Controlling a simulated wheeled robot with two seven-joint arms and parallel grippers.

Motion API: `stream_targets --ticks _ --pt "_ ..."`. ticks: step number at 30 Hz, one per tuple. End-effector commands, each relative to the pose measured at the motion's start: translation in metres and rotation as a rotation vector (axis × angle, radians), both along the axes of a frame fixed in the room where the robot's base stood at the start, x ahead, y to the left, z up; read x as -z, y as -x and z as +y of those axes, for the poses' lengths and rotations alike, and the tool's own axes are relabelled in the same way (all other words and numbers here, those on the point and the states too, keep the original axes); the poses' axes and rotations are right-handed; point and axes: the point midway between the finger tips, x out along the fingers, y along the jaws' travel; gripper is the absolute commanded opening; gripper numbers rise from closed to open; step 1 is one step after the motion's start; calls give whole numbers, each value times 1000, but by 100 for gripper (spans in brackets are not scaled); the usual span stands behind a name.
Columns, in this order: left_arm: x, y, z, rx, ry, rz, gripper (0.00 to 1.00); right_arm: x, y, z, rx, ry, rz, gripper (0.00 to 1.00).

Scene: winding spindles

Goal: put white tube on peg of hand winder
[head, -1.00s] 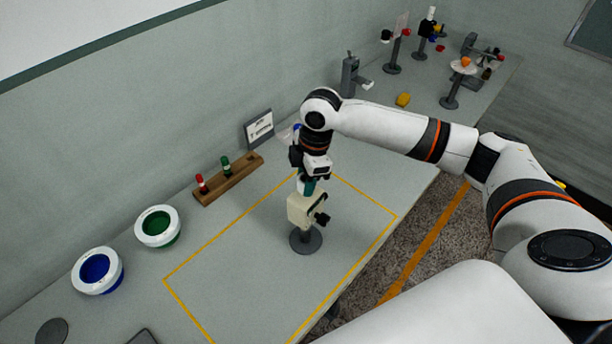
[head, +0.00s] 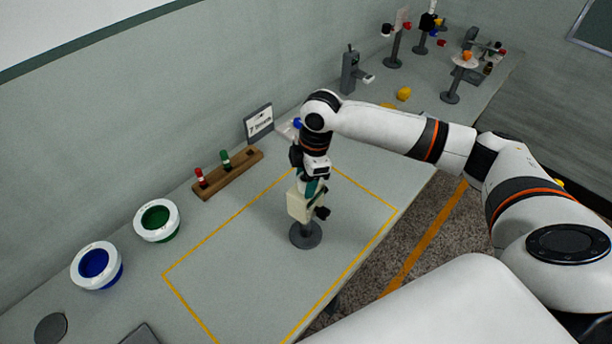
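The hand winder has a cream block body (head: 301,205) on a round grey base (head: 305,236), inside the yellow outline on the table. A dark knob (head: 322,213) sticks out on its right side. My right gripper (head: 312,186) points down right at the top of the winder. Teal shows at its fingers, with a small pale patch beside them. I cannot tell whether that patch is the white tube, nor whether the fingers are shut. The winder's peg is hidden behind the gripper. My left gripper is not in view.
A wooden rack (head: 228,175) with a red-topped and a green-topped piece stands at the wall beside a small sign (head: 259,123). White-rimmed blue (head: 96,265) and green (head: 157,220) bowls are at left. Several stands and a yellow object (head: 403,94) are at the back.

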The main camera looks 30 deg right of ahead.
Motion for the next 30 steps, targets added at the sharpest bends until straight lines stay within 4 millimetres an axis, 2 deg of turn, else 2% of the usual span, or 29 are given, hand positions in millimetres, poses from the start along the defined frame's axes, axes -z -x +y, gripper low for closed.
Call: stream_targets --ticks 2,10,14,17,24,30 --pt "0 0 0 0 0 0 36 0 0 0 0 0 0 64" --pt "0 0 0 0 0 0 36 -1 0 0 0 0 -1 64" --pt "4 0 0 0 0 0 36 -10 -1 -1 0 -2 -2 64" --pt "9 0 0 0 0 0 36 -25 0 -4 0 0 -5 64" --pt "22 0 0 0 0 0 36 -77 1 -12 1 -1 -6 64" --pt "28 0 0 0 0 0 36 -108 2 -16 0 -1 -2 64"
